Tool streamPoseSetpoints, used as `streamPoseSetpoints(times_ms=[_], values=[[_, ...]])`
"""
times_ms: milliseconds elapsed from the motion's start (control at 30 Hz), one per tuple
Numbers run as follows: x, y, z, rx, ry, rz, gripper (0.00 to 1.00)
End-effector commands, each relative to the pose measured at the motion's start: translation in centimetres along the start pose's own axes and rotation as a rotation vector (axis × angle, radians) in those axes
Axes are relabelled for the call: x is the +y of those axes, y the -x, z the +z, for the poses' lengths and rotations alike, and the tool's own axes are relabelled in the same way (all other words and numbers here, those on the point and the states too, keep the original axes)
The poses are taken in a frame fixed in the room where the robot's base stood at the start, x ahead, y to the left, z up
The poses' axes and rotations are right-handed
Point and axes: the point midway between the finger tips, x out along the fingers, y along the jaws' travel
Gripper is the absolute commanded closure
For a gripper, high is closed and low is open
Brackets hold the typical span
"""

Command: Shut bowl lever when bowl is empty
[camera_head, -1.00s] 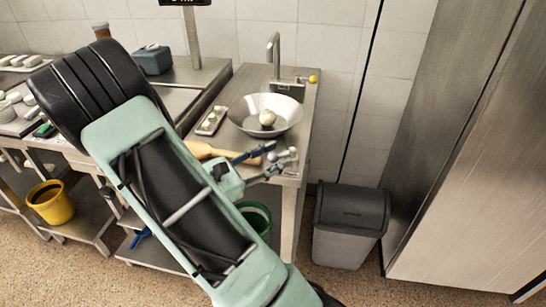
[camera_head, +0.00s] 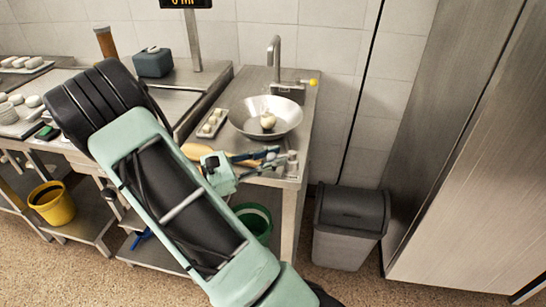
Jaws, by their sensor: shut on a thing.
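A wide metal bowl (camera_head: 244,121) stands on the steel counter by the sink tap. A round pale, onion-like thing (camera_head: 268,121) sits in it, so the bowl is not empty. My gripper (camera_head: 272,157) is in front of the bowl, low over the counter's front part. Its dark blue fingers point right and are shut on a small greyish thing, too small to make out. A small grey fitting (camera_head: 292,164) stands at the counter's front right corner, just beyond the fingertips. A yellow knob (camera_head: 313,82) shows behind the bowl, right of the tap. I cannot tell which part is the bowl lever.
A small tray (camera_head: 207,133) of pale pieces lies left of the bowl. A tan wooden thing (camera_head: 194,151) lies partly behind my arm. A green bucket (camera_head: 262,222) is below the counter. A grey bin (camera_head: 348,225) stands to the right.

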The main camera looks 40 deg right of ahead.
Motion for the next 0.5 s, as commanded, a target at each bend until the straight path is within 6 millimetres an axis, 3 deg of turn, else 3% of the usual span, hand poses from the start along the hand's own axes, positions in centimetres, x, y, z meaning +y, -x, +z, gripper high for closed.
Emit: streamPoseSetpoints(times_ms=[500], values=[[0.46, -0.08, -0.01, -0.014, -0.001, -0.071, 1.0]])
